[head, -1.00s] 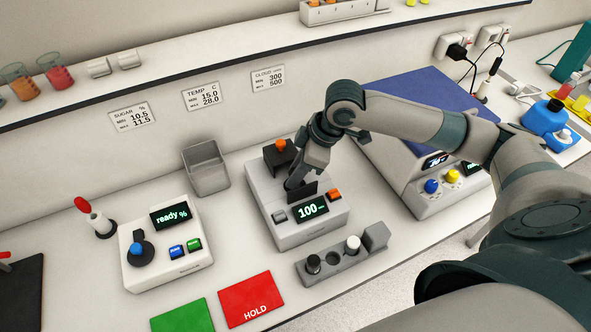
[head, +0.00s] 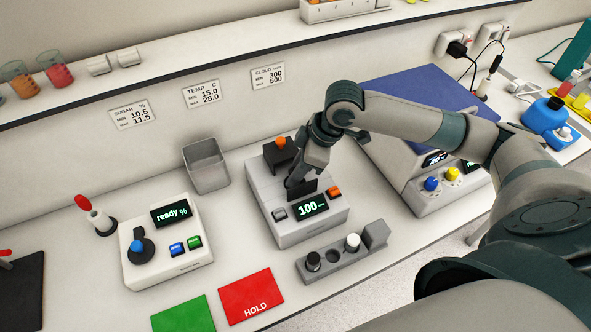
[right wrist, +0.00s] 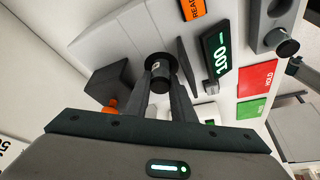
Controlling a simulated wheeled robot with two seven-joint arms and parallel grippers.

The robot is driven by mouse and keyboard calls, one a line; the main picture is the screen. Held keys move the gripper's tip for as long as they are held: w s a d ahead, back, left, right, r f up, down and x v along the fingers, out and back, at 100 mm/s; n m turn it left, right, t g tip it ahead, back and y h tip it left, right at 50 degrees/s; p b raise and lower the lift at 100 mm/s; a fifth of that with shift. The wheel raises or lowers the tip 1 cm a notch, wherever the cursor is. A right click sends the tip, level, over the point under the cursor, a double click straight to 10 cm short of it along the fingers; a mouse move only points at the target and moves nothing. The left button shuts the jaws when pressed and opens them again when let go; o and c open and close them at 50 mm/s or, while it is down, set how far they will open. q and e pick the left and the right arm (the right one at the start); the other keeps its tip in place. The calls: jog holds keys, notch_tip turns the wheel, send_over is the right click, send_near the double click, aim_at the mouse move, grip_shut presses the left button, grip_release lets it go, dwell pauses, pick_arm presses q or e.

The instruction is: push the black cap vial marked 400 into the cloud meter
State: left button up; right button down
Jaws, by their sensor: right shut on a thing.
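The cloud meter (head: 290,236) is a light grey box with a lit display (head: 312,206) reading 100. My right gripper (head: 297,186) reaches down over its top from the right. In the right wrist view, the gripper (right wrist: 160,92) is shut on a black cap vial (right wrist: 161,70), which is at the meter's dark round opening. I cannot tell how deep the vial sits, and its mark is not legible. A second black cap vial (head: 313,261) stands in the grey rack (head: 340,268). My left gripper is not in view.
An orange button (head: 334,192) and a black block with an orange knob (head: 281,144) are close to the gripper. A white cap vial (head: 352,243) stands in the rack. The sugar meter (head: 165,270) stands left, and a blue-topped box (head: 420,97) right. A red HOLD card (head: 252,297) lies in front.

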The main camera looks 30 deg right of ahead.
jog(key=shift+f, duration=0.55)
jog(key=shift+s+f, duration=0.15)
jog(key=shift+f, duration=0.05)
